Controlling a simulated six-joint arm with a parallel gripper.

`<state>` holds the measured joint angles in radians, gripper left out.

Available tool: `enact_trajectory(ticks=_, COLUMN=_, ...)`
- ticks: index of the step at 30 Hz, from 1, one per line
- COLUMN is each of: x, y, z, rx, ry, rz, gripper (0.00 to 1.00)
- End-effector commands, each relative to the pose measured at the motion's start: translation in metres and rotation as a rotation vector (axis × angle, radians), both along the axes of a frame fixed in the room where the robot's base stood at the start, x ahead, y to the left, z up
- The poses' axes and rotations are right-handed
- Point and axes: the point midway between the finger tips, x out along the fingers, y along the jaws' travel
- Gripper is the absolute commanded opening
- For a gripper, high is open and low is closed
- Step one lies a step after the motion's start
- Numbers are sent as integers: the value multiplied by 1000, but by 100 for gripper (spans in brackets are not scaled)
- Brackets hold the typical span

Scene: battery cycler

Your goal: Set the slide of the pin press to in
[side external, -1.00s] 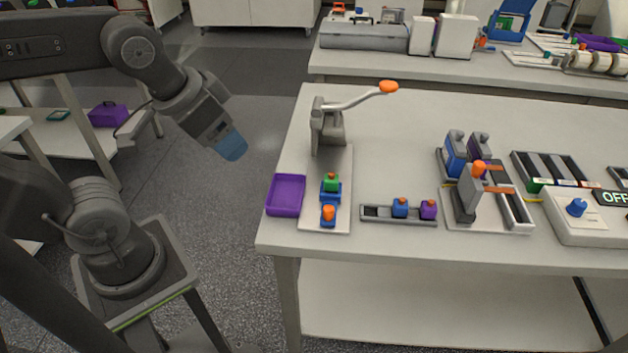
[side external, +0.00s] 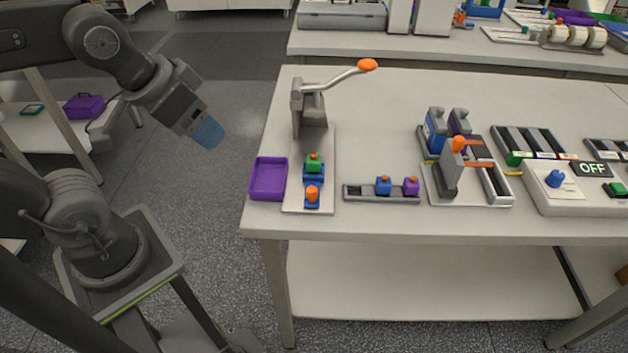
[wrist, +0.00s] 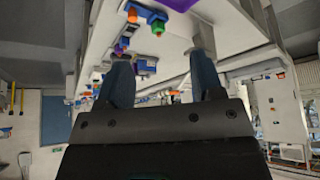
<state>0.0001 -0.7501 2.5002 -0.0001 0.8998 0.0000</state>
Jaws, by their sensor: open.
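The pin press stands at the left end of the bench, with a grey column (side external: 310,108) and a lever ending in an orange grip (side external: 368,65), raised to the right. Its blue slide (side external: 313,175) sits on the light base plate in front of the column, clear of it. A green block (side external: 314,160) rides on the slide, and an orange knob (side external: 312,193) is at its front end. The green block also shows in the wrist view (wrist: 158,27). My gripper (side external: 208,133) is open and empty, left of the bench and apart from the press. Its fingers show in the wrist view (wrist: 163,78).
A purple tray (side external: 268,179) lies just left of the press plate. To the right are a grey rail (side external: 361,194) with blue and purple pieces, a fixture with an orange-topped lever (side external: 452,170), and a box with an OFF display (side external: 592,169).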

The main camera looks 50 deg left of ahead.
Motion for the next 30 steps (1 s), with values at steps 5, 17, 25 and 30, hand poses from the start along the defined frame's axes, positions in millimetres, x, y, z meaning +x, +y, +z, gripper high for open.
enact_trajectory(ticks=5, x=0, y=0, z=0, rx=0, ry=0, rz=0, gripper=61)
enact_trajectory(ticks=17, x=13, y=-4, z=3, rx=-8, ry=45, rz=-3, gripper=50)
enact_trajectory(ticks=25, x=78, y=-29, z=-4, rx=-22, ry=249, rz=-11, gripper=50)
enact_trajectory(ticks=30, x=119, y=-51, z=-26, rx=-16, ry=376, rz=-8, gripper=50)
